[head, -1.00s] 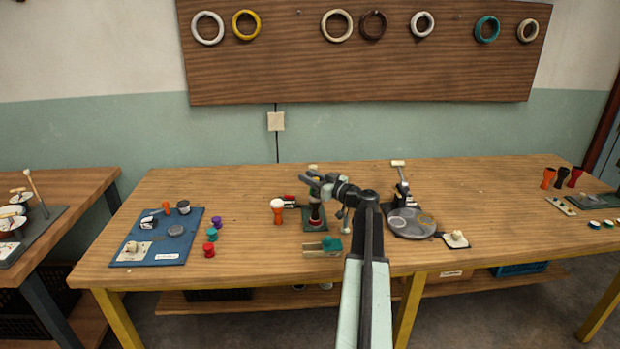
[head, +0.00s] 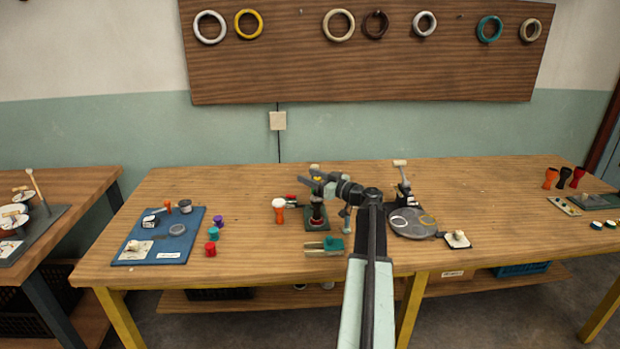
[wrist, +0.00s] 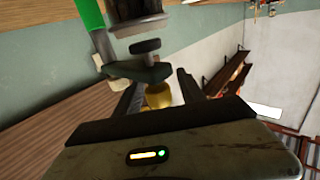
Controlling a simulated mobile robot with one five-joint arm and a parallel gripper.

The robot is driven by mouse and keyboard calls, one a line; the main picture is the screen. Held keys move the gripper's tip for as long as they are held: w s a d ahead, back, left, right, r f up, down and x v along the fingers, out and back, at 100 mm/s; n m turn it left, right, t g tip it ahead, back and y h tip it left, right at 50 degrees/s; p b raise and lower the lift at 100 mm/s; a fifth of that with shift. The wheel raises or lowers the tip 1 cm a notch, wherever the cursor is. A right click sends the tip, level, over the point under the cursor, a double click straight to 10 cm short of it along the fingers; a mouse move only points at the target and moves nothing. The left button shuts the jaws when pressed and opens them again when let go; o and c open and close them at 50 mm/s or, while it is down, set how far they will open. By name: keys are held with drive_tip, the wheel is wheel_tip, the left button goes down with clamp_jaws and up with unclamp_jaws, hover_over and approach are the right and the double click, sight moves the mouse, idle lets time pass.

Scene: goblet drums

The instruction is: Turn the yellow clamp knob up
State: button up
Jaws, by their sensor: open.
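The yellow clamp knob (wrist: 158,95) shows in the wrist view between the two fingers of my gripper (wrist: 158,82). It is partly hidden behind the gripper body, and I cannot tell whether a finger touches it. A dark clamp arm with a small black knob (wrist: 145,46) is just beyond it. In the head view my gripper (head: 309,180) is open at the top of the clamp stand (head: 317,218), with a small bit of yellow by the fingers.
An orange goblet drum (head: 279,212) stands left of the stand. A teal and wooden block (head: 325,246) lies in front. A round grey plate (head: 412,224) is to the right. A blue mat (head: 180,240) with small parts lies to the left.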

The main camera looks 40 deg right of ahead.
sight(320, 180)
drive_tip(key=s, duration=0.8)
drive_tip(key=shift+d, duration=0.35)
drive_tip(key=shift+w, duration=0.1)
